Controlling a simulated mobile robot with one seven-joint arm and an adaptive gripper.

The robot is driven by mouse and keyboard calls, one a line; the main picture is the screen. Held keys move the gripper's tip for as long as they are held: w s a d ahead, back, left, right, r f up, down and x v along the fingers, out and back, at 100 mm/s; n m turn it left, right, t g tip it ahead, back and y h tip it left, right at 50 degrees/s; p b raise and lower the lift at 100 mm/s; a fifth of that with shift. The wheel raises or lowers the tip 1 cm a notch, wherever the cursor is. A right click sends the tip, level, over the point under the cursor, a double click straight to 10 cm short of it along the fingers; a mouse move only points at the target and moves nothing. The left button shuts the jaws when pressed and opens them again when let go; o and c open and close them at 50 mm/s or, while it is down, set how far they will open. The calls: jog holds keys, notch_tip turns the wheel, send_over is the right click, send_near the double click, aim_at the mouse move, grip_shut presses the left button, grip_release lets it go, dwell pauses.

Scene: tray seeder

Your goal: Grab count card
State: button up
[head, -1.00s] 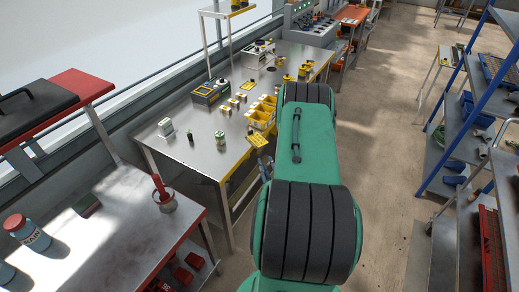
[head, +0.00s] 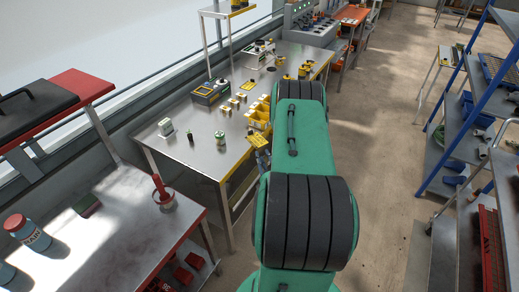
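A small yellow, plate-like piece (head: 259,141) shows at the front right edge of the steel bench, beside my green arm. It may be the count card, but it is too small to read. Small grey-blue parts (head: 264,163) just below it, against my arm, may be part of my gripper. My arm hides most of that area, so I cannot see the fingertips, whether they are open or shut, or whether they touch the yellow piece.
A red-edged table (head: 120,225) is at the lower left. A blue-framed shelf (head: 455,110) stands right, with open floor between.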

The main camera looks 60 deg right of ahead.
aim_at(260, 146)
jog(key=shift+b+x, duration=0.75)
jog(key=shift+x, duration=1.95)
jog(key=shift+c, duration=0.4)
grip_shut()
jog(key=shift+r+p, duration=0.6)
jog(key=shift+r, duration=0.65)
